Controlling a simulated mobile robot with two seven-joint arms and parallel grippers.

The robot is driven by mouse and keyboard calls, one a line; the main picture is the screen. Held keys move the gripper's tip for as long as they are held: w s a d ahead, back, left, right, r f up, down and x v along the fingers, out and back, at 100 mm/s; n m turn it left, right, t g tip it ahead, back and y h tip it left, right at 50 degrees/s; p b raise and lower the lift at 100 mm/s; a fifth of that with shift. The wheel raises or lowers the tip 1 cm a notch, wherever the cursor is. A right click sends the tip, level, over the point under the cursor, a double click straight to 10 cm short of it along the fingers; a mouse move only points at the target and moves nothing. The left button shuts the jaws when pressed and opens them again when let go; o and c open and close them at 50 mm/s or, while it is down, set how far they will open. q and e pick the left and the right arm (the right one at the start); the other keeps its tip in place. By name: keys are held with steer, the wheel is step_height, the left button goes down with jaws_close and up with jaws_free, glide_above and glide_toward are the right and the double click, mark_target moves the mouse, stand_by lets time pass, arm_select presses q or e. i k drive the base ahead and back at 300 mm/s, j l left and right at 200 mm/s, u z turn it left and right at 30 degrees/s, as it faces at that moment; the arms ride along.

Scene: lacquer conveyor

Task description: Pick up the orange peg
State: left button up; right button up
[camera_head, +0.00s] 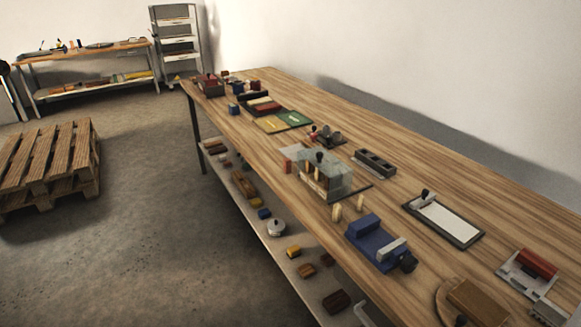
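No peg shows a clear orange colour at this size. Two small pale tan upright pegs stand on the long wooden table (470,225) near its front edge, one on the left (337,212) and one on the right (360,202). Just behind them is a clear box-like fixture (335,177) with a black knob on top. More pale upright pieces (316,174) show in or behind its clear wall; I cannot tell which. Neither of my grippers is in view.
A blue vise (372,240) stands right of the pegs. Behind it lie a framed white board (443,220) and a grey slotted block (375,161). A lower shelf (270,243) holds loose blocks. A pallet (45,160) lies on the floor at left; floor between is clear.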

mark_target(287, 162)
steer(key=z, duration=1.05)
steer(key=i+j+z, duration=0.1)
steer(key=j+z, duration=0.15)
steer(key=z, duration=0.15)
steer(key=j+z, duration=0.6)
steer(key=z, duration=0.15)
steer(key=j+z, duration=0.3)
steer(key=j, duration=0.2)
steer(key=k+j+z, duration=0.15)
steer(key=j+z, duration=0.15)
steer(key=j, duration=0.15)
steer(key=k+j+z, duration=0.1)
steer(key=j, duration=0.25)
steer(key=k+j, duration=0.15)
steer(key=j, duration=0.2)
steer(key=k+j+z, duration=0.15)
steer(key=j, duration=0.2)
